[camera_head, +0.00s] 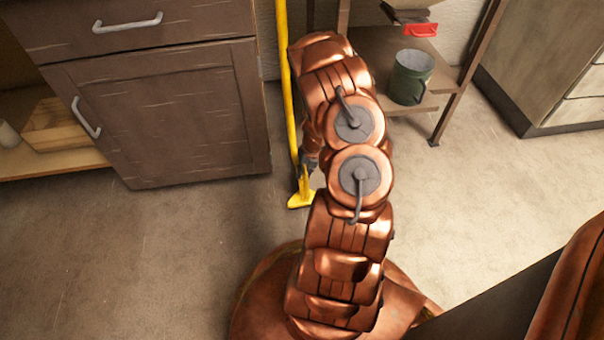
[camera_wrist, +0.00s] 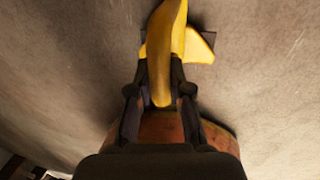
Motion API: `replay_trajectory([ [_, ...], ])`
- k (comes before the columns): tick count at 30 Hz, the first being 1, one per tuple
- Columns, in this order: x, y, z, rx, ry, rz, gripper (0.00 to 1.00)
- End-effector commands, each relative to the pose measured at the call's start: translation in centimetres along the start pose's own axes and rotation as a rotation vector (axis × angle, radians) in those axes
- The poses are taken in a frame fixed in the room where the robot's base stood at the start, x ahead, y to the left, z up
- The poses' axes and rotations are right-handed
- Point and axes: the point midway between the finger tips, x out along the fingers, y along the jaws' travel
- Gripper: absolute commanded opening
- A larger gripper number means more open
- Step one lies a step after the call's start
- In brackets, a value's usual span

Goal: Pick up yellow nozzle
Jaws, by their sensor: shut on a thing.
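The yellow nozzle (camera_head: 301,199) is at the foot of a long yellow tube (camera_head: 287,90) that rises along the cabinet's right side in the head view. In the wrist view the yellow nozzle (camera_wrist: 199,46) shows at the top, with a yellow length running down between the fingers. My gripper (camera_wrist: 160,92) is shut on this yellow piece, one dark finger on each side. In the head view my arm hides most of the gripper. I cannot tell whether the nozzle touches the floor.
A brown cabinet (camera_head: 160,115) stands just left of the nozzle. A shelf rack (camera_head: 437,125) with a green mug (camera_head: 411,78) and a red item (camera_head: 421,30) stands behind right. A wooden crate (camera_head: 57,125) sits at far left. The floor at front left is clear.

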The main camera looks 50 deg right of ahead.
Motion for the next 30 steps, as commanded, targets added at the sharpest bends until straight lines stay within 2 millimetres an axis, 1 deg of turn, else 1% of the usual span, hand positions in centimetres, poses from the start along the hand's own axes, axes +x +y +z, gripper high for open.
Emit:
replay_trajectory([
  [1,-0.2,-0.4,-0.8,0.007,0.005,0.004,0.00],
  [11,-1.2,-3.4,-4.6,0.008,0.002,0.003,0.00],
  [15,-1.7,-4.6,-6.5,0.007,0.006,0.005,0.00],
  [21,-2.4,-6.6,-8.8,0.007,0.002,0.003,0.00],
  [27,-2.9,-8.1,-10.8,0.006,0.003,0.002,0.00],
  [30,-3.0,-8.6,-11.5,0.004,0.004,0.002,0.00],
])
